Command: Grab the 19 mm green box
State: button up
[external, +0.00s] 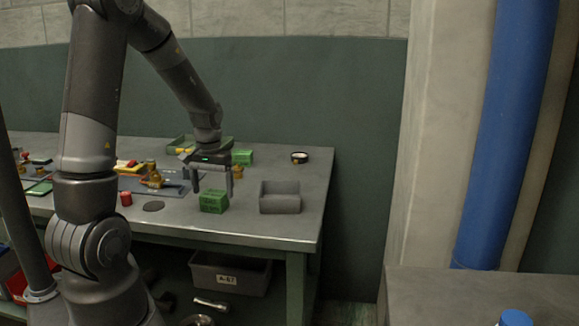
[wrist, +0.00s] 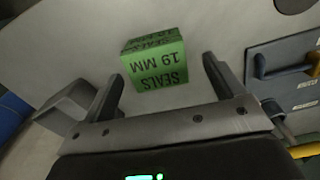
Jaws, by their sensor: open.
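In the external view the green box (external: 214,202) sits near the table's front edge, just below my gripper (external: 212,190). My gripper (wrist: 162,92) is open and empty, with its two fingers apart and the box not between them. Another green box (external: 242,157) stands farther back on the table; its label cannot be read.
A grey open bin (external: 280,198) stands right of the green box; it shows at left in the wrist view (wrist: 66,108). A blue-grey tray (wrist: 285,68) lies on the other side. A round dial (external: 299,157) is at the back right. A dark disc (external: 153,206) lies to the left.

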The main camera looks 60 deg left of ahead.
aim_at(214, 193)
notch_tip(214, 193, down, 3)
jog(key=shift+d+f, duration=0.15)
jog(key=shift+f, duration=0.05)
jog(key=c, duration=1.1)
